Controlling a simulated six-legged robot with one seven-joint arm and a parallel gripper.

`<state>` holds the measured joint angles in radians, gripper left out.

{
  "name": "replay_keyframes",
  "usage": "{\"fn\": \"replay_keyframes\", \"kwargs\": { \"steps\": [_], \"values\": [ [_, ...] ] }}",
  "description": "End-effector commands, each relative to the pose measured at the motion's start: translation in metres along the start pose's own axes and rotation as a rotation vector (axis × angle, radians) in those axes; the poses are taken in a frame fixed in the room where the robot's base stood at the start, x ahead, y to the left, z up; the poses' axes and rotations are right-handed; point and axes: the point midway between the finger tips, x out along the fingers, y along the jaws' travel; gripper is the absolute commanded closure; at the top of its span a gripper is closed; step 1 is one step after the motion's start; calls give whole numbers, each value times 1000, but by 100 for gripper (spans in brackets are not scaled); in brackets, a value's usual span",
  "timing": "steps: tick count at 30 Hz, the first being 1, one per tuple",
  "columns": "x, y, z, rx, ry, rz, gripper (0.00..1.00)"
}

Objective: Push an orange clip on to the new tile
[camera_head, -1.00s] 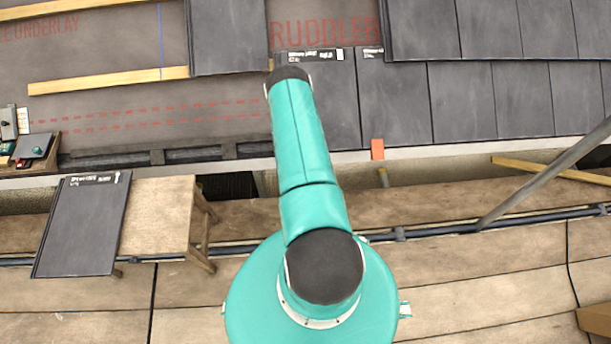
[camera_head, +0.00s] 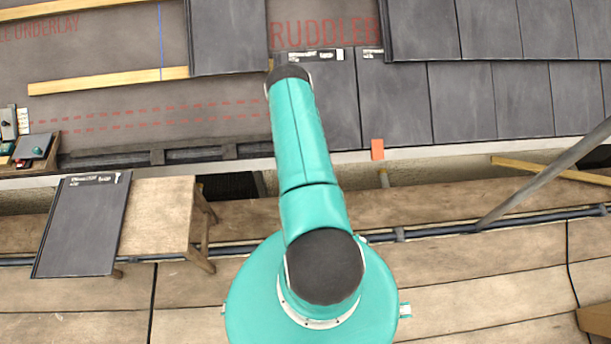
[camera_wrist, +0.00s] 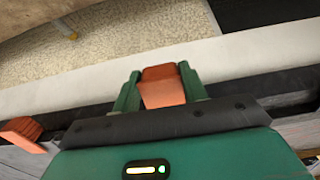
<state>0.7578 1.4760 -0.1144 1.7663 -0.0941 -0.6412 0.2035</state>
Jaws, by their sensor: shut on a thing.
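My gripper (camera_wrist: 160,92) is shut on an orange clip (camera_wrist: 162,88), held between two green fingers in the wrist view. The held clip is over or at the pale eaves edge; I cannot tell whether it touches a tile. In the head view my arm hides the gripper and this clip. A second orange clip (camera_head: 377,149) sits at the lower edge of the tile row, right of my arm; an orange clip also shows at the left of the wrist view (camera_wrist: 22,133). A dark tile with a white label (camera_head: 343,105) lies partly behind my arm, at the left end of the bottom row.
A loose tile (camera_head: 80,225) lies on a wooden bench (camera_head: 160,215) at left. A box of small items (camera_head: 35,150) stands at the far left. A grey pole (camera_head: 550,175) slants at right. Bare underlay with battens (camera_head: 110,80) lies left of the tiles.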

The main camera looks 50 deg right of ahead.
Motion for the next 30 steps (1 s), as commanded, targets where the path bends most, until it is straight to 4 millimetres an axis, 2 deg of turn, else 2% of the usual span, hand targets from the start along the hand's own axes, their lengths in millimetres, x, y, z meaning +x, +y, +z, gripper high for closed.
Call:
{"fn": "replay_keyframes", "kwargs": {
  "steps": [18, 30],
  "values": [
    [0, 0, -14, 0, 1, 0, 98],
    [0, 0, -15, 0, 0, 0, 98]
  ]
}}
